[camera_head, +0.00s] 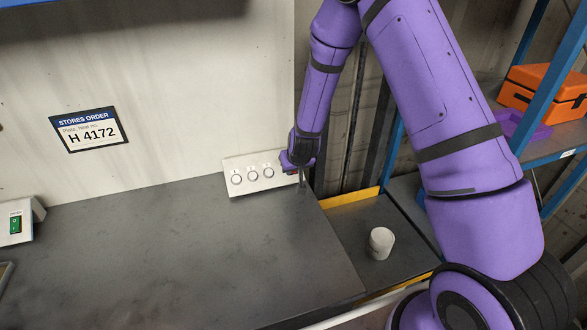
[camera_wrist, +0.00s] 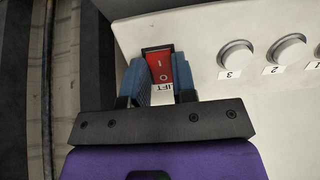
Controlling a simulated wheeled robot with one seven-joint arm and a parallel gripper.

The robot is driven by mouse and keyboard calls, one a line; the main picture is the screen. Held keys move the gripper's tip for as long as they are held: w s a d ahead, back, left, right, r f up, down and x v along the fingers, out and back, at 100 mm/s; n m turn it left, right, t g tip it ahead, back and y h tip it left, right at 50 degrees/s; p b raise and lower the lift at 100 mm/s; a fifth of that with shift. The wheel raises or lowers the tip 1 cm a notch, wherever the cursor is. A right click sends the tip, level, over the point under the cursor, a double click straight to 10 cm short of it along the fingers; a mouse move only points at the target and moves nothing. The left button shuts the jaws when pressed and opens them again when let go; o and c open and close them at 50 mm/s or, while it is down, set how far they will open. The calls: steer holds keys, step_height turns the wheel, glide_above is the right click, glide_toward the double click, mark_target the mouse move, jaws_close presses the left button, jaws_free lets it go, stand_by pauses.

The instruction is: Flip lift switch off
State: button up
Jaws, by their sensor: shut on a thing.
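The lift switch (camera_wrist: 178,76) is a red rocker marked I and O, with a LIFT label below it in the wrist view. It sits at one end of the white control panel (camera_head: 260,176), which stands at the back of the grey worktop in the head view. My gripper (camera_wrist: 159,72) has its blue fingers on either side of the red rocker and is shut on it. In the head view my gripper (camera_head: 299,166) is at the panel's right end and hides most of the switch. I cannot tell which side of the rocker is pressed in.
Round buttons (camera_wrist: 236,60) numbered 1 to 3 sit beside the switch. A green switch box (camera_head: 15,224) is at the far left of the worktop (camera_head: 190,240). A pale cylinder (camera_head: 381,243) stands on a lower surface at the right. An orange case (camera_head: 545,92) is on a shelf.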

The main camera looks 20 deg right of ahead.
steer(key=o, duration=0.9)
steer(key=shift+r, duration=0.1)
steer(key=v, duration=1)
steer(key=shift+s+r, duration=0.2)
